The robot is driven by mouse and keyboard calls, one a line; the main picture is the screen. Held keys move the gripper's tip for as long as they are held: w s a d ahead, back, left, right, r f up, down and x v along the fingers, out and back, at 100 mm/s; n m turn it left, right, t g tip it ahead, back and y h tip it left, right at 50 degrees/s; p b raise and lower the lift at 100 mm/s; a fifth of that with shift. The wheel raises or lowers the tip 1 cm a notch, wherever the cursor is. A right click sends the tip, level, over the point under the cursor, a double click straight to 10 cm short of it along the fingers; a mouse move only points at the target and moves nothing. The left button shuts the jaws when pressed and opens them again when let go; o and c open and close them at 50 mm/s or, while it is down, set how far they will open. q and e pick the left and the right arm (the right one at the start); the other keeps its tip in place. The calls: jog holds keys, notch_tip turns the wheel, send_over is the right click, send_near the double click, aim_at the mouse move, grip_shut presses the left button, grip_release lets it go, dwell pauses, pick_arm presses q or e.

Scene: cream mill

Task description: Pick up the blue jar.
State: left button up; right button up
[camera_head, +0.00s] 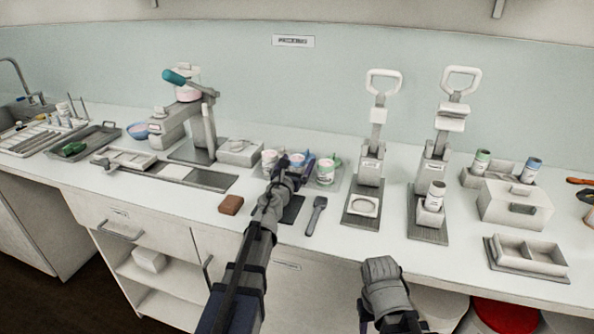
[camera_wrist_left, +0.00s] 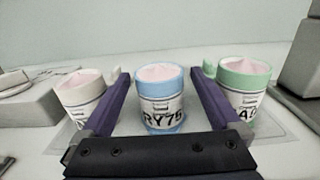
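The blue jar (camera_wrist_left: 160,98) is a white-labelled cup with blue bands at top and base and pale pink contents. It stands upright between the two spread fingers of my left gripper (camera_wrist_left: 160,108) in the left wrist view, with gaps on both sides. In the head view the blue jar (camera_head: 299,161) is partly hidden by my left gripper (camera_head: 288,164), which is open. A white jar (camera_wrist_left: 80,95) stands to its left and a green-banded jar (camera_wrist_left: 244,90) to its right. My right gripper (camera_head: 381,277) is low at the counter's front edge; its fingers cannot be made out.
A clear tray (camera_wrist_left: 280,132) lies under the jars. A grey box (camera_head: 240,152) stands left of them, a press (camera_head: 368,172) to the right. A dark spatula (camera_head: 316,213) and brown block (camera_head: 231,204) lie in front. Some bare counter shows around the spatula.

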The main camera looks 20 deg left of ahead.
pick_arm(q)
jog(key=c, duration=1.4)
jog(key=shift+r, duration=0.1)
